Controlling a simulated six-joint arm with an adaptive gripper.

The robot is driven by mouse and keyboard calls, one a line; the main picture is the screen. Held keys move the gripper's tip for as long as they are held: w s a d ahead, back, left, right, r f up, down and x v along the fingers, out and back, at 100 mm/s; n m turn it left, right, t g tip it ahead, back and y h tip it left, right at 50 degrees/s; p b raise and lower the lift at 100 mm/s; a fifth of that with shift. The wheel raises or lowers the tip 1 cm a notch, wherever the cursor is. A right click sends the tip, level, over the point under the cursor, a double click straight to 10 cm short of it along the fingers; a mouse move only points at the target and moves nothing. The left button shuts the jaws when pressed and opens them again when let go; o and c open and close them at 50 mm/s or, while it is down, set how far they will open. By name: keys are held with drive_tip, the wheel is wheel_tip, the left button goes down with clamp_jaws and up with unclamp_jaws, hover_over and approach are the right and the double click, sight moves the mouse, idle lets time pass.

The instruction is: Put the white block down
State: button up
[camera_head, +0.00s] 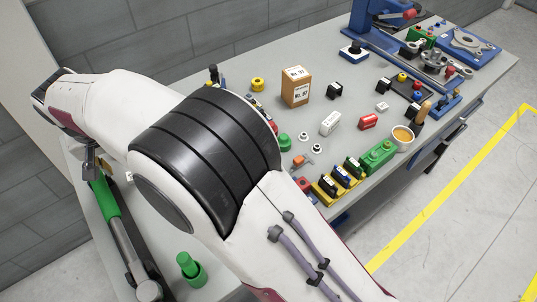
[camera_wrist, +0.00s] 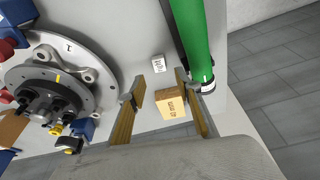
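A small white block (camera_wrist: 158,63) with dark marks on top rests on the grey surface in the wrist view, just beyond my fingertips. My gripper (camera_wrist: 160,82) is open, with its two tan fingers apart. A tan box (camera_wrist: 171,105) with printed text shows between the fingers, close to the right finger. A gap shows between it and the left finger; I cannot tell whether it touches the right one. In the head view my arm hides most of the area around my gripper.
A green cylinder (camera_wrist: 193,40) lies just right of the white block. A round metal flange (camera_wrist: 62,80) with a dark hub stands at the left. In the head view, a cardboard box (camera_head: 296,88), another white block (camera_head: 330,122) and a cup (camera_head: 401,140) stand on the crowded bench.

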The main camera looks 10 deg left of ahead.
drive_tip(key=w+d+r+m, duration=0.15)
drive_tip(key=d+r, duration=0.35)
drive_tip(key=d, duration=0.6)
drive_tip(key=w+d+r+m+t, duration=0.1)
drive_tip(key=w+d+r, duration=0.3)
drive_tip(key=d, duration=0.7)
drive_tip(key=w+d+r+m, duration=0.1)
drive_tip(key=d+r, duration=0.5)
drive_tip(key=d, duration=0.5)
drive_tip(key=s+d+r+m+t, duration=0.1)
drive_tip(key=s+d, duration=0.2)
drive_tip(key=d, duration=0.4)
drive_tip(key=s+d+r, duration=0.1)
drive_tip(key=s+d, duration=0.2)
drive_tip(key=d, duration=0.5)
drive_tip(key=s+d+f+m+t+h, duration=0.1)
drive_tip(key=s+d+f, duration=0.3)
drive_tip(key=s+d, duration=0.6)
drive_tip(key=shift+s+d+f+m+h, duration=0.15)
drive_tip(key=shift+s+f+m+h, duration=0.2)
drive_tip(key=shift+s+m, duration=0.55)
drive_tip(key=shift+s+n, duration=0.2)
drive_tip(key=shift+n, duration=0.05)
drive_tip(key=shift+c, duration=1.2)
drive_tip(key=shift+w+r, duration=0.1)
